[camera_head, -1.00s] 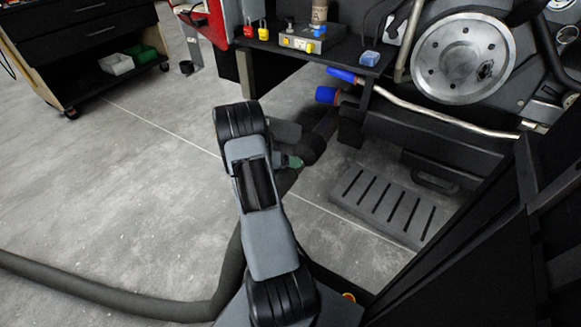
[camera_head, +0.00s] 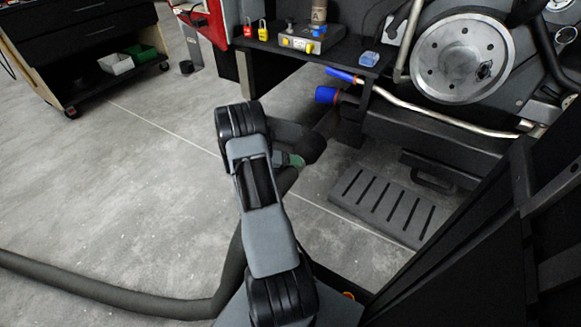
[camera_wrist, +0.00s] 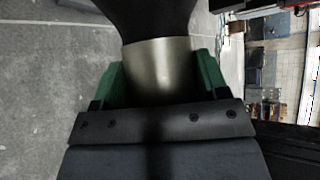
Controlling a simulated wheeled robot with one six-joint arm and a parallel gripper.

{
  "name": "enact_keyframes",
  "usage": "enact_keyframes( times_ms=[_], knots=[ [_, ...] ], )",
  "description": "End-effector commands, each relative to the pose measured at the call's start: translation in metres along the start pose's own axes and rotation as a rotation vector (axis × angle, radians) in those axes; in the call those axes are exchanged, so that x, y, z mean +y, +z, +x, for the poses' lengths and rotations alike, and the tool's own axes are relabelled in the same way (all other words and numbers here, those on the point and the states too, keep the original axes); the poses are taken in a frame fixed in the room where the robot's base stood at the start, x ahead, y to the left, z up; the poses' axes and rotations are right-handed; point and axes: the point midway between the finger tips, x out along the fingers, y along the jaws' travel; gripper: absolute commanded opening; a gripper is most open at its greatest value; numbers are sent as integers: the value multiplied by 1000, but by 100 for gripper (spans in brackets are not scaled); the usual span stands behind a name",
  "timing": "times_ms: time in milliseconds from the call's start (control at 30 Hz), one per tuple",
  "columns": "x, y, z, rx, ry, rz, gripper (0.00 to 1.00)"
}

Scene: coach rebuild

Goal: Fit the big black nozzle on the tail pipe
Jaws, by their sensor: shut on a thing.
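The big black nozzle (camera_wrist: 160,18) fills the top middle of the wrist view, with a silver metal collar at its lower end. My gripper (camera_wrist: 160,85) has its green fingers on both sides of that collar, shut on it. In the head view the nozzle (camera_head: 306,143) is a dark shape beside my arm, and a green fingertip of my gripper (camera_head: 296,161) shows just below it. Two blue-ended pipes, an upper (camera_head: 343,75) and a lower (camera_head: 327,95), stick out under the shelf, apart from the nozzle. I cannot tell which is the tail pipe. The nozzle's mouth is unclear.
A thick dark hose (camera_head: 110,297) lies across the floor towards my arm. A black shelf (camera_head: 345,58) with small items overhangs the pipe ends. A slotted plate (camera_head: 390,205) lies right of the arm. Dark panels (camera_head: 470,260) stand at the right.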

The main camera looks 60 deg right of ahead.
Motion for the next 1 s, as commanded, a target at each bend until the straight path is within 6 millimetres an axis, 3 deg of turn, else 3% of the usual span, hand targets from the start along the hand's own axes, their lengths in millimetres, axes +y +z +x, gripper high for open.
enact_keyframes(
  times_ms=[467,1000],
  knots=[
    [-2,17,12,-2,-3,3,34],
    [-2,18,13,-3,-2,4,34]
  ],
)
